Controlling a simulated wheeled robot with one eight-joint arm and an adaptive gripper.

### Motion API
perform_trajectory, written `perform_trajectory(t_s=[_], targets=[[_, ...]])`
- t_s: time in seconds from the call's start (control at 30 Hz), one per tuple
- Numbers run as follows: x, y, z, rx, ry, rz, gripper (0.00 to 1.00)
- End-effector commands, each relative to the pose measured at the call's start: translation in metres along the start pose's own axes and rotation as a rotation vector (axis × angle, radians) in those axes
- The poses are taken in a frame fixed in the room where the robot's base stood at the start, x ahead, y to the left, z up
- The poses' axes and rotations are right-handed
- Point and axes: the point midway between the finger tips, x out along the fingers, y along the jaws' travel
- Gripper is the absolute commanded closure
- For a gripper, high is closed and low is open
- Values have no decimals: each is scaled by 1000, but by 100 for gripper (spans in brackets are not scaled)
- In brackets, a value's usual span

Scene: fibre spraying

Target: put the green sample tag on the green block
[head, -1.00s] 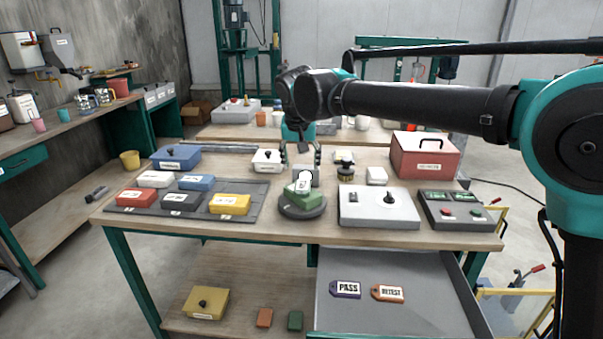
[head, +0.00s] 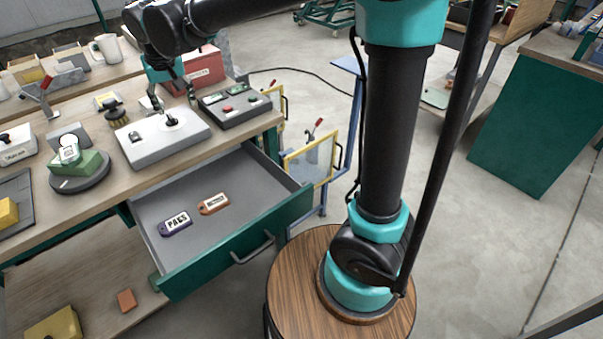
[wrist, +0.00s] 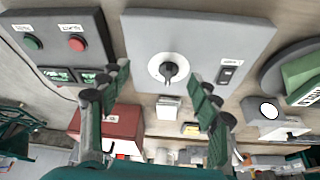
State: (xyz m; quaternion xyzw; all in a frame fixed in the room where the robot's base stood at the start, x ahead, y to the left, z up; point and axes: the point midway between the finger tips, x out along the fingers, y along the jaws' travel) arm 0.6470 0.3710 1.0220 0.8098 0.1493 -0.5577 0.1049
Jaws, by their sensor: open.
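The green block (head: 85,163) sits on a dark round turntable (head: 97,180) on the workbench in the head view. A small green-and-white tag (head: 70,154) appears to rest on its top, in front of a grey block (head: 60,136) with a white disc; exact contact is too small to tell. The green block also shows at the right edge of the wrist view (wrist: 303,72). My gripper (head: 173,101) is open and empty, to the right of the block, above the back of the white knob box. In the wrist view its fingers (wrist: 158,82) stand apart on either side of the knob.
The white knob box (head: 140,150) and a dark button box (head: 236,108) stand right of the turntable. A red case (head: 205,68) is behind. Below, an open drawer (head: 255,180) holds a purple PASS tag (head: 176,223) and an orange tag (head: 213,203).

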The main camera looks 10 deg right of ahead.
Motion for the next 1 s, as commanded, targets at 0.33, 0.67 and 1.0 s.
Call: perform_trajectory(t_s=[0.33, 0.67, 1.0], targets=[[43, 218, 122, 169, -8, 60, 37], [68, 315, 286, 307, 0, 109, 37], [76, 327, 345, 347, 6, 126, 37]])
